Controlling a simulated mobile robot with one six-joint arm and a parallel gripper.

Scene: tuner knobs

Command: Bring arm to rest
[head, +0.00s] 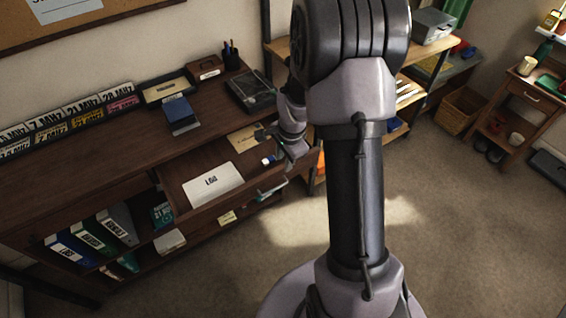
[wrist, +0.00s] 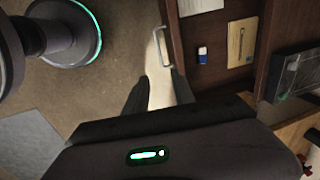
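My arm (head: 357,195) stands upright in the middle of the head view, with its upper part bent over toward the desk. My gripper (head: 280,148) hangs by the right end of an open drawer (head: 240,192). In the wrist view my gripper (wrist: 160,76) shows two dark fingers apart, with only floor between them. It is empty. The drawer handle (wrist: 160,46) lies just beyond the fingertips in that view; I see no contact. The drawer holds a white LOG sheet (head: 212,184), a tan envelope (wrist: 241,42) and a small blue and white block (wrist: 202,53).
The dark desk (head: 110,135) carries frequency cards (head: 80,112), a blue book (head: 180,114) and a dark clear-topped case (head: 250,92). A shelf unit (head: 420,60) stands behind my arm. Carpet (head: 465,235) at the right is clear.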

